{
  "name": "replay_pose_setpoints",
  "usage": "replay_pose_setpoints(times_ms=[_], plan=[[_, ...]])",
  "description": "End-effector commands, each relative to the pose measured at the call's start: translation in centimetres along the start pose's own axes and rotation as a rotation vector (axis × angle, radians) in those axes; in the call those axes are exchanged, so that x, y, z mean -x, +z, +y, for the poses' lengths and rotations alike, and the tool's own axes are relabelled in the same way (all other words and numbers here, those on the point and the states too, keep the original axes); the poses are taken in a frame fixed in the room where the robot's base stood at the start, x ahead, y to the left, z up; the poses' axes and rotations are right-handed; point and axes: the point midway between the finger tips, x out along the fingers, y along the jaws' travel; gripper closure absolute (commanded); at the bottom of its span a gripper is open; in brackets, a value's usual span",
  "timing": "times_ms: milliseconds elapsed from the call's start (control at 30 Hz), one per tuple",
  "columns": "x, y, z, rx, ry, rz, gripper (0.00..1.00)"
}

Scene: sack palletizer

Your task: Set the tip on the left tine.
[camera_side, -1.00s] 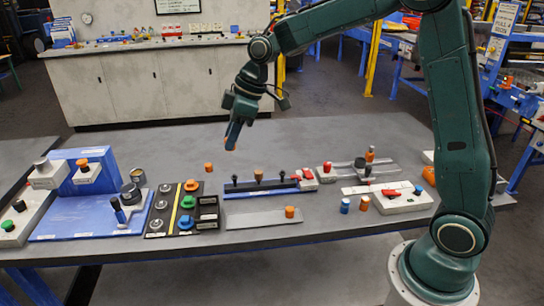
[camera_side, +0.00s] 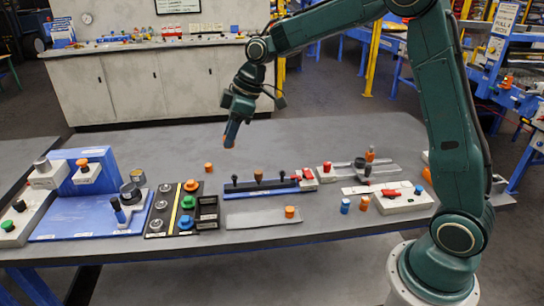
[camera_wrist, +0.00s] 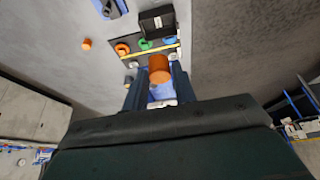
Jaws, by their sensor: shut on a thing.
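My gripper (camera_side: 232,135) is shut on an orange cylindrical tip (camera_wrist: 159,69), which shows between the two fingers in the wrist view. In the side view the gripper hangs well above the bench, behind the blue and black rack (camera_side: 245,192). The rack carries three upright tines. The left tine (camera_side: 234,181) is dark and looks bare. The middle tine (camera_side: 258,177) looks brownish at its top, and the right tine (camera_side: 282,175) is dark. The held tip is apart from all of them.
A loose orange cylinder (camera_side: 208,168) stands behind the rack. A button panel (camera_side: 157,225) lies to the left. A grey plate (camera_side: 250,218) bearing another orange cylinder (camera_side: 290,211) lies in front. A blue cylinder (camera_side: 345,206) and a white control box (camera_side: 400,205) lie to the right.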

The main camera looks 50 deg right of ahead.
Motion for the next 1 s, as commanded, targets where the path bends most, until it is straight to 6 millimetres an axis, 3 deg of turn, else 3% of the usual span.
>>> replay_pose_setpoints(times_ms=[500, 700, 1000], plan=[[-7.0, 3.0, 8.4, -0.003, -0.002, -0.002, 0.94], [-8.4, 3.9, 9.8, -0.001, 0.0, 0.0, 0.94], [-8.7, 4.0, 10.1, 0.0, 0.0, 0.001, 0.94]])
